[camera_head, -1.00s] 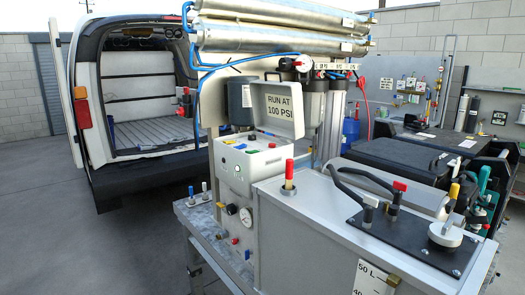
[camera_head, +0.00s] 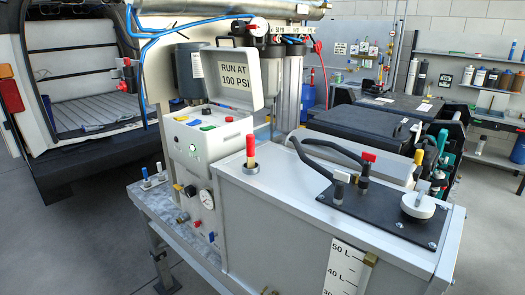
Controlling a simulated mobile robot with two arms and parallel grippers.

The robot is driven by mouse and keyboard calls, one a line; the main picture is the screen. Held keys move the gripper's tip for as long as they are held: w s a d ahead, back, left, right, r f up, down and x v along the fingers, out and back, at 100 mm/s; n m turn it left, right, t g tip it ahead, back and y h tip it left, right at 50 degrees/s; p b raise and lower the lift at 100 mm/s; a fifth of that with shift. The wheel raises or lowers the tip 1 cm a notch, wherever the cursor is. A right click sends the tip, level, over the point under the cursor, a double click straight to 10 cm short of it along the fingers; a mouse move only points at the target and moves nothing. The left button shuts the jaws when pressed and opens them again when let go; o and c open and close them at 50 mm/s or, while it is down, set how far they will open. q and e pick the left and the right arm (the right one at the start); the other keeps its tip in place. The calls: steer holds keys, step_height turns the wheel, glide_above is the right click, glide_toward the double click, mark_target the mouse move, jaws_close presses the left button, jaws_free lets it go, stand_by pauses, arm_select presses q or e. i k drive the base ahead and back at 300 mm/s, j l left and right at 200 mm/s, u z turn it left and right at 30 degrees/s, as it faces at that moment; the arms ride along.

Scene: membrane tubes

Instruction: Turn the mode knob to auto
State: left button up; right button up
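A white control box (camera_head: 205,140) stands on the bench left of the metal tank, with its lid (camera_head: 236,78) open and reading "RUN AT 100 PSI". Small coloured controls sit on its top, including a blue one (camera_head: 194,121), a green one (camera_head: 207,127) and a red one (camera_head: 229,119). A green light (camera_head: 194,147) shows on its front. A black knob (camera_head: 190,190) and a round gauge (camera_head: 206,199) are below the box. I cannot tell which control is the mode knob or read its setting. Neither gripper is in view.
The metal tank (camera_head: 285,215) fills the front, with a red-topped lever (camera_head: 250,150), black hoses (camera_head: 330,150) and a white cap (camera_head: 417,204) on top. Small levers (camera_head: 152,178) stand on the bench at left. Open floor (camera_head: 75,240) lies left of the bench.

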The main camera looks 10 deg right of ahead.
mark_target(205, 110)
steer(key=i+j+z, duration=0.15)
steer(key=i+j, duration=0.15)
steer(key=i+j+z, duration=0.15)
steer(key=j, duration=0.25)
steer(key=i+j+z, duration=0.35)
steer(key=i+j, duration=0.15)
steer(key=j, duration=0.35)
steer(key=k+j+z, duration=0.1)
steer(key=j+z, duration=0.2)
steer(key=k+j+z, duration=0.15)
steer(key=j+z, duration=0.15)
steer(key=j, duration=0.15)
steer(key=k+j+z, duration=0.2)
steer(key=j+z, duration=0.15)
